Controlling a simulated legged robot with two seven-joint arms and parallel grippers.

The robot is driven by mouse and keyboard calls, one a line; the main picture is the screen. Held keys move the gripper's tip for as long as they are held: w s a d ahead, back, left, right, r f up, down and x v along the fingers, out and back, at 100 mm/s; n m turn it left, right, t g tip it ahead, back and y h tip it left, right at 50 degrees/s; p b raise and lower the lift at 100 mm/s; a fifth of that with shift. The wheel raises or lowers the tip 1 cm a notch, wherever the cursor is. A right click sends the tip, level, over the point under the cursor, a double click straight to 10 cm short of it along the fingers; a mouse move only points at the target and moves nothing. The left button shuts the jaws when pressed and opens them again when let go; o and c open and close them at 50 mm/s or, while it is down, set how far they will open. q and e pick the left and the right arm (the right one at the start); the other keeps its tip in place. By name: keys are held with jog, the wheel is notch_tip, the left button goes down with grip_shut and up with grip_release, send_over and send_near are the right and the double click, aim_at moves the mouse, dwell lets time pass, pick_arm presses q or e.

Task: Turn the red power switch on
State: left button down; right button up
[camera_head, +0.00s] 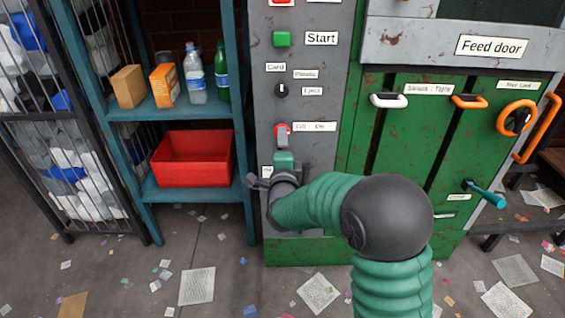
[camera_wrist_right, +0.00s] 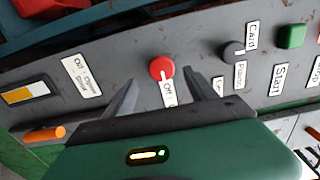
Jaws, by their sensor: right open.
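The red power switch (camera_head: 281,129) is a round red knob on the grey control panel, with an "Off On" label beside it. In the right wrist view the red switch (camera_wrist_right: 162,67) appears between and just beyond my right fingertips. My right gripper (camera_head: 282,142) is in front of the panel at the switch, partly covering it in the head view. In the wrist view the right gripper (camera_wrist_right: 160,78) is open, with one finger on each side of the switch. I cannot tell whether they touch it. My left gripper is out of view.
A black knob (camera_head: 281,90) and a green Start button (camera_head: 282,39) sit above on the panel. Green doors with handles (camera_head: 388,100) are to the right. A blue shelf (camera_head: 211,112) with a red bin (camera_head: 192,177) stands left. Papers litter the floor.

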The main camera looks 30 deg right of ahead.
jog(key=p+v, duration=0.2)
jog(key=v, duration=1)
jog(key=shift+w+a+f, duration=0.1)
